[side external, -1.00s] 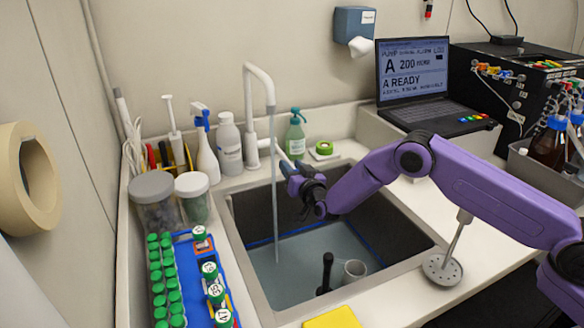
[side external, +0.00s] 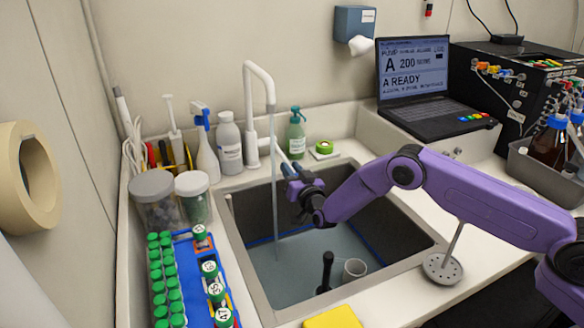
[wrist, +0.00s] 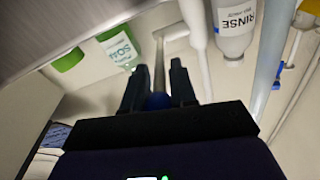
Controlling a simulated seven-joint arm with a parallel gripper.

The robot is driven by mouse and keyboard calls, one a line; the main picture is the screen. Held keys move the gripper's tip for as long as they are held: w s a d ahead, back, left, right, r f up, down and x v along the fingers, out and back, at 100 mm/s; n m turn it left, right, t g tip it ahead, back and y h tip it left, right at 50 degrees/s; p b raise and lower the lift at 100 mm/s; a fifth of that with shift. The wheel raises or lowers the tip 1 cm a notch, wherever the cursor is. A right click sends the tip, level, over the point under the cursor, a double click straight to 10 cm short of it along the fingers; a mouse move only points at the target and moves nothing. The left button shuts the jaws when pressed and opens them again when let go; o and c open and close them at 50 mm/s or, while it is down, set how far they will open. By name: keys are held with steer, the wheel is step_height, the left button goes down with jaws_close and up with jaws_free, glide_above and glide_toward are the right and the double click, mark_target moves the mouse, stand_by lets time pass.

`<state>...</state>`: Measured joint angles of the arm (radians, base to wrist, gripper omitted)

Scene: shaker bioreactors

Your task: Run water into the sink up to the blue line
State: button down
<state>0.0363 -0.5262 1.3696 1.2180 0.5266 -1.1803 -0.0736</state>
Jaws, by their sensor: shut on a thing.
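The sink (side external: 254,298) is a dark basin in the white counter, part filled with grey-blue water (side external: 305,248). A blue line (side external: 362,238) runs along its inner walls, close to the water's edge; the exact gap is hard to tell. The white tap (side external: 262,72) stands behind the sink, and a stream of water (side external: 275,195) falls from its spout into the basin. My gripper (side external: 289,174) is over the back of the sink, shut on the tap lever. In the wrist view the lever's blue tip (wrist: 157,101) sits between my fingers (wrist: 157,84).
A black-handled tool (side external: 326,270) and a grey cup (side external: 354,269) stand in the water. A rinse bottle (side external: 229,145) and a soap bottle (side external: 295,135) flank the tap. Jars (side external: 153,200) and a rack of green-capped tubes (side external: 190,270) line the left. A laptop (side external: 430,90) is back right.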

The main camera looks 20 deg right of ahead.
steer(key=shift+f, duration=0.15)
steer(key=c, duration=1.1)
jaws_free()
steer(key=shift+c, duration=0.2)
steer(key=shift+s, duration=0.1)
steer(key=s+f, duration=0.1)
steer(key=s, duration=1)
steer(key=shift+s+f, duration=0.15)
steer(key=shift+s, duration=0.25)
